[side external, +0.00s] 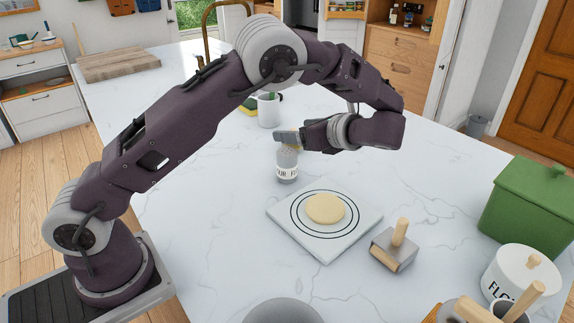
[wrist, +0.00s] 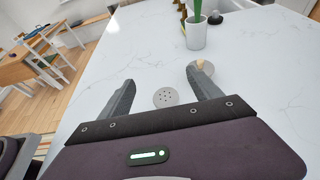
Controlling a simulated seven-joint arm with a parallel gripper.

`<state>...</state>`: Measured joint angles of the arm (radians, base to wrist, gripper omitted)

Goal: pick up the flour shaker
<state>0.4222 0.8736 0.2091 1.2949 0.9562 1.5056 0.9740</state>
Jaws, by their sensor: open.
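The flour shaker (side external: 287,170) stands upright on the white marble counter, a grey cylinder with a pale label band and dark lettering. In the wrist view its round perforated top (wrist: 165,97) shows between the two fingers, a little nearer the left one. My gripper (side external: 287,138) is open and lies level at the shaker's top, partly covering it in the side view. In the wrist view my gripper (wrist: 161,77) has its fingers spread on either side of the top. I cannot tell whether either finger touches it.
A white mug (side external: 268,112) holding something green stands behind the shaker. A white board (side external: 325,246) with a dough disc (side external: 325,208) lies in front. A dough scraper (side external: 392,250), white flour canister (side external: 520,275) and green bin (side external: 535,205) are at right.

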